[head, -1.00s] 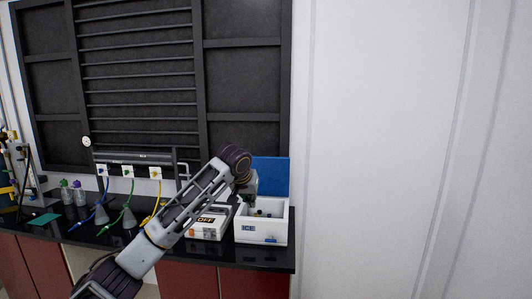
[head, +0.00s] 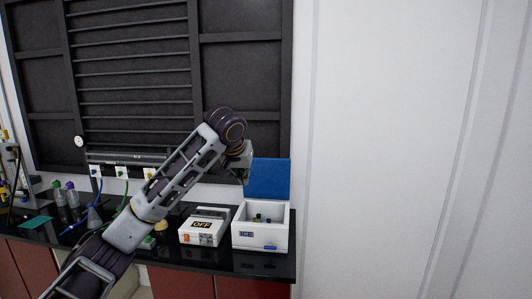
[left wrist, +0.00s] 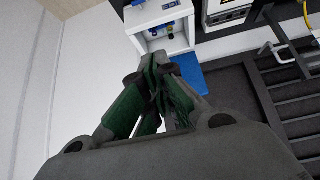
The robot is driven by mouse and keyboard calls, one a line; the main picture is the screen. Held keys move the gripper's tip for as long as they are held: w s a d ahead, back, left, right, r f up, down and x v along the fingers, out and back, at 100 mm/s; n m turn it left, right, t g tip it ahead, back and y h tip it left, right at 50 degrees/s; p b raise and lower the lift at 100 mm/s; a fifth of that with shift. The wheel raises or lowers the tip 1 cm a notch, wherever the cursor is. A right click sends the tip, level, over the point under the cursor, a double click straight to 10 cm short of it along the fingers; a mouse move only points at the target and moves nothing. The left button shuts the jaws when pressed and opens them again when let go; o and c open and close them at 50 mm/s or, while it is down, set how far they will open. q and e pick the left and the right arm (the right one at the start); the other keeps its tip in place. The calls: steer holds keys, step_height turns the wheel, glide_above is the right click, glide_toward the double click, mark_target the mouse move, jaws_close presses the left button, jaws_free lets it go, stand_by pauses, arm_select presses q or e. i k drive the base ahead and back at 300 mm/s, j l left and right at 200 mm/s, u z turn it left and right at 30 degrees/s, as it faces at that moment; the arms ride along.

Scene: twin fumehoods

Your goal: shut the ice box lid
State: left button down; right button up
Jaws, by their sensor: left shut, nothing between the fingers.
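The white ice box (head: 260,242), marked "ICE", stands at the right end of the black bench with several small dark and coloured items inside. Its blue lid (head: 269,178) stands open and upright at the back. My left gripper (head: 243,177) is shut and empty, above the left side of the box and in front of the lid's left edge. In the left wrist view the shut fingers (left wrist: 156,66) are in front of part of the box (left wrist: 150,16) and the blue lid (left wrist: 191,84). I cannot tell whether the fingers touch the lid. My right gripper is not in view.
A white device reading "OFF" (head: 203,227) stands just left of the ice box. Flasks, coloured hoses and a green mat (head: 36,222) lie further left on the black bench (head: 215,257). A dark slatted panel is behind; the white wall at right is clear.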

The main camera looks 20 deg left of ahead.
mark_target(269, 178)
steer(key=i+j, duration=0.15)
steer(key=i, duration=0.25)
steer(key=i+j, duration=0.15)
steer(key=i, duration=0.3)
steer(key=i+j, duration=0.15)
steer(key=i, duration=0.25)
steer(key=i+j, duration=0.2)
steer(key=i, duration=0.2)
